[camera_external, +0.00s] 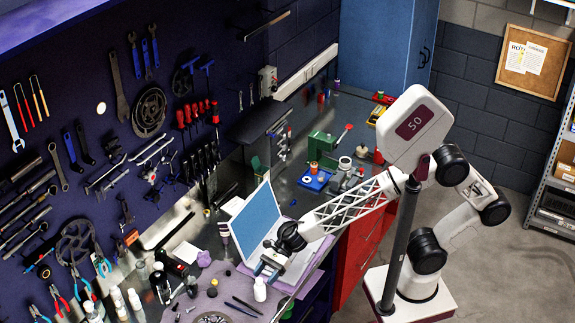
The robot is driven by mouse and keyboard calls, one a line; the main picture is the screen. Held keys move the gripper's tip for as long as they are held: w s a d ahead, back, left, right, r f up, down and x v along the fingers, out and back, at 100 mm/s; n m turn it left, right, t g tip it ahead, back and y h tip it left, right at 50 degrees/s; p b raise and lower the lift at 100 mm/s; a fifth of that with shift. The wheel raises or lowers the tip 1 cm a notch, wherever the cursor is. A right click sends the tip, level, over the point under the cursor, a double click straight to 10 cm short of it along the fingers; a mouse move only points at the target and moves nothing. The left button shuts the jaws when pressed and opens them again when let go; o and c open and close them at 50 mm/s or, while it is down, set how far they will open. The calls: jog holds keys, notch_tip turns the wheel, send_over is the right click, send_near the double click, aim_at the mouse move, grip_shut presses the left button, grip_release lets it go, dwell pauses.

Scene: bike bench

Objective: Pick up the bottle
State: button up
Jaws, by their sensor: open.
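My gripper (266,274) is low over the left part of the bench, in front of the laptop. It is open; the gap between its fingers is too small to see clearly. A small white bottle (260,290) stands upright on the mat just below the gripper in the picture. I cannot tell whether the fingers touch it. Other bottles stand farther left: white ones (135,299) near the wall and a dark one (158,279) beside them. The task does not say which bottle is meant.
An open laptop (256,220) stands right behind my gripper. A purple mat (212,291) holds dark pens (243,304) and a round metal dish (213,318). A tool wall (90,130) runs along the back. A blue tray (315,179) and green vise (322,146) are farther right.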

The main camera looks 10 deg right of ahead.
aim_at(260, 290)
jog(key=shift+x, duration=2.55)
jog(key=shift+w+a, duration=0.15)
grip_shut()
